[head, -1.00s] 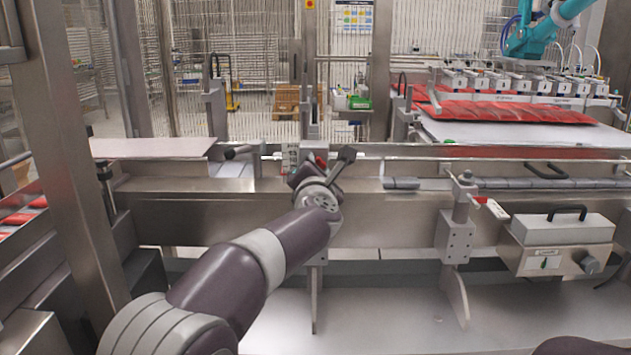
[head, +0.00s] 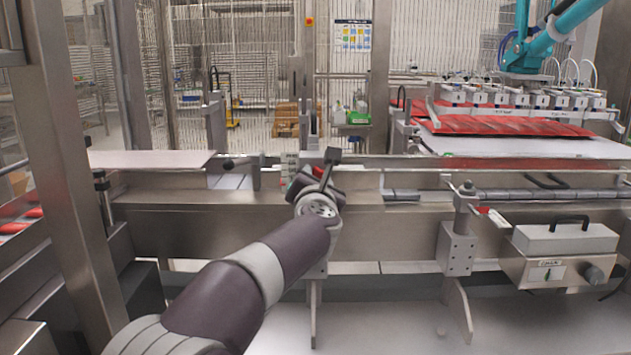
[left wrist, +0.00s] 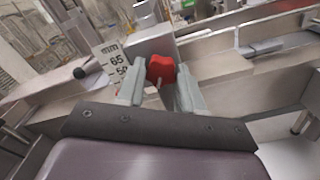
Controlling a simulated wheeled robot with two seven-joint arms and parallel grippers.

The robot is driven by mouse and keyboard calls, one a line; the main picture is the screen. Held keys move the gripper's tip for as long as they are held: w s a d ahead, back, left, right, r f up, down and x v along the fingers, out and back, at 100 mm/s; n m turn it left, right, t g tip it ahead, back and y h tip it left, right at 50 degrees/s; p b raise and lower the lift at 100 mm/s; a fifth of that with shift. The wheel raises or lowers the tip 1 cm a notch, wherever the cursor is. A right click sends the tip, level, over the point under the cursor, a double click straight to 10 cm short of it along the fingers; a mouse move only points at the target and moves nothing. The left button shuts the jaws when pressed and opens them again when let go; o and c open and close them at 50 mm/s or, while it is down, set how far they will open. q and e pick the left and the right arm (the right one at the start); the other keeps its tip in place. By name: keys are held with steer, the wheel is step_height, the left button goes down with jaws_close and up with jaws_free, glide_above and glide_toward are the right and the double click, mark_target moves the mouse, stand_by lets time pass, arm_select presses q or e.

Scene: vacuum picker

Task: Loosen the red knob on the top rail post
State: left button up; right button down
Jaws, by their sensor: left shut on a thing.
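The red knob (left wrist: 160,69) sits on a grey metal post block (left wrist: 152,44) in the left wrist view. The two pale fingers of my left gripper (left wrist: 160,88) are on either side of the knob, shut on it. In the head view my left gripper (head: 318,178) is at the post on the rail, and a small bit of the red knob (head: 317,171) shows beside it. My wrist hides most of the knob there. My right gripper is not in view.
A white mm scale plate (left wrist: 116,62) stands beside the knob. A second post (head: 458,235) with a red handle (head: 483,210) is to the right. A box with a black handle (head: 565,238) hangs further right. A teal robot arm (head: 550,38) is behind.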

arm_select(q)
steer(key=o, duration=1)
steer(key=shift+o, duration=0.2)
steer(key=shift+s, duration=0.15)
steer(key=s+b, duration=0.1)
steer(key=s, duration=1.1)
steer(key=shift+s, duration=0.25)
